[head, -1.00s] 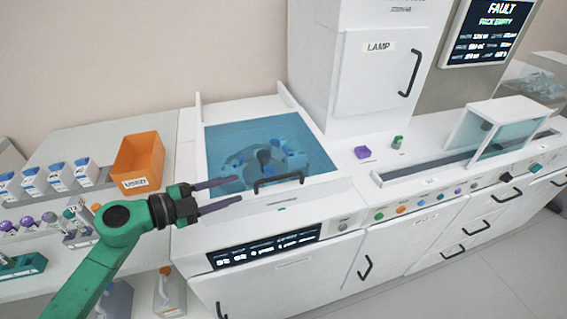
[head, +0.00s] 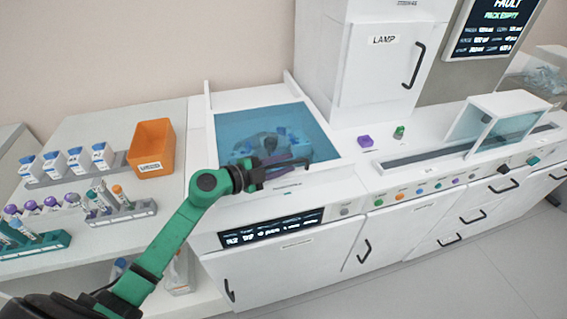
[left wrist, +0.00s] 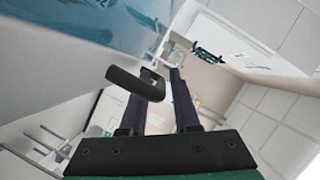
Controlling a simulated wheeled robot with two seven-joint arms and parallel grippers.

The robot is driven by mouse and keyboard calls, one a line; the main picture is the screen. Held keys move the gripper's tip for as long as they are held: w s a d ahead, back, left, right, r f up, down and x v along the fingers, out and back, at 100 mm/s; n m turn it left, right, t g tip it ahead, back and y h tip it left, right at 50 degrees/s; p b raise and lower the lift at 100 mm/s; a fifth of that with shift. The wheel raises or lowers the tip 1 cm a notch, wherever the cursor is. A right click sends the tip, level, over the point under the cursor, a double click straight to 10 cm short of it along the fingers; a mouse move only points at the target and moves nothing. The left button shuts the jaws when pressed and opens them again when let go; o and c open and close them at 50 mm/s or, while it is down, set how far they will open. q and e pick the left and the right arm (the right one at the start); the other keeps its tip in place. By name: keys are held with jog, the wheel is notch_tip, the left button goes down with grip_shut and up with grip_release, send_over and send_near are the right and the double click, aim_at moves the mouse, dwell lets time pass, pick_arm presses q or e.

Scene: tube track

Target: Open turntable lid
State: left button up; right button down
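The turntable lid (head: 235,122) is a see-through blue panel in a white frame, lying shut over the round turntable, which shows dimly through it. Its black bar handle (left wrist: 135,83) is at the lid's front edge; in the head view it is largely covered by my gripper. My left gripper (head: 300,168) is at this handle, with dark fingers pointing right. In the left wrist view its two fingers (left wrist: 166,78) stand apart, and the handle's end overlaps the left finger. I cannot tell whether the handle lies between them. My right gripper is not in view.
An orange bin (head: 153,148) and racks of tubes and bottles stand on the left bench. The white lamp cabinet (head: 375,70) rises behind right of the lid.

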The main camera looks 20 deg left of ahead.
pick_arm(q)
grip_shut()
dwell(1.2)
